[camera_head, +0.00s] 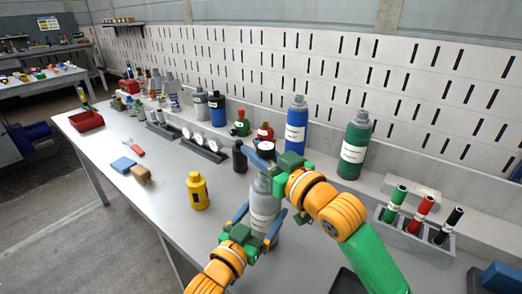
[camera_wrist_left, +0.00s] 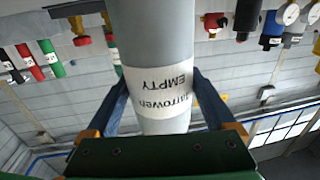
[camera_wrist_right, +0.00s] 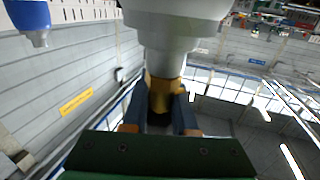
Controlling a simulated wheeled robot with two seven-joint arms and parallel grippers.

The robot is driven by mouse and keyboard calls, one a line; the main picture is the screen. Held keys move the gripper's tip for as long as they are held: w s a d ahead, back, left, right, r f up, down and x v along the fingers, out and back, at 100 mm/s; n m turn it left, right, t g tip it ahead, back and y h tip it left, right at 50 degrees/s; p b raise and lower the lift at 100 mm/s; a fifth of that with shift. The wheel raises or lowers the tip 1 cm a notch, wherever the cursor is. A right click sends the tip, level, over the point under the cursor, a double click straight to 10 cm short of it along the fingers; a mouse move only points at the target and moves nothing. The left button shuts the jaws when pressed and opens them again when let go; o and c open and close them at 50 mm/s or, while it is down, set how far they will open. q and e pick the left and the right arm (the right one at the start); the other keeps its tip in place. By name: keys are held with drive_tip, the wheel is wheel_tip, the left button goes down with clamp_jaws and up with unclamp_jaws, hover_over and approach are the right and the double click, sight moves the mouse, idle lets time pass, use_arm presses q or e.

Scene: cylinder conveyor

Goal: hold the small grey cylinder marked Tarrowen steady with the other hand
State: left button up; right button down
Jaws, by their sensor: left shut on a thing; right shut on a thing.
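The small grey cylinder (camera_head: 264,205) stands upright, or nearly so, at the front middle of the bench. Its white label reads Tarrowen EMPTY, upside down in the left wrist view (camera_wrist_left: 160,92). My left gripper (camera_head: 258,221) is shut around its body, one blue finger on each side at label height. My right gripper (camera_head: 266,160) is shut at its top. In the right wrist view the fingers close on a brass-coloured valve (camera_wrist_right: 163,96) below the pale neck (camera_wrist_right: 170,45). In the head view, my right gripper hides the valve, and the cylinder's foot is partly hidden.
A yellow cylinder (camera_head: 198,190) stands to the left, a dark one (camera_head: 240,157) just behind. Blue (camera_head: 296,125) and green (camera_head: 354,150) cylinders stand at the back. A grey rack (camera_head: 440,246) with coloured tubes is at right.

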drive_tip(key=shift+n+y, duration=0.3)
drive_tip(key=n+g+y, duration=0.2)
drive_tip(key=g, duration=0.1)
drive_tip(key=n+g+y, duration=0.2)
drive_tip(key=shift+s+a+f, duration=0.1)
drive_tip(key=shift+s+a, duration=0.2)
drive_tip(key=shift+s+a+n+g+y, duration=0.15)
drive_tip(key=shift+n+g+y, duration=0.2)
drive_tip(key=shift+g, duration=0.3)
drive_tip(key=shift+s+n+g+y, duration=0.15)
drive_tip(key=shift+n+g+y, duration=0.1)
drive_tip(key=shift+n+g, duration=0.3)
drive_tip(key=c, duration=0.8)
unclamp_jaws()
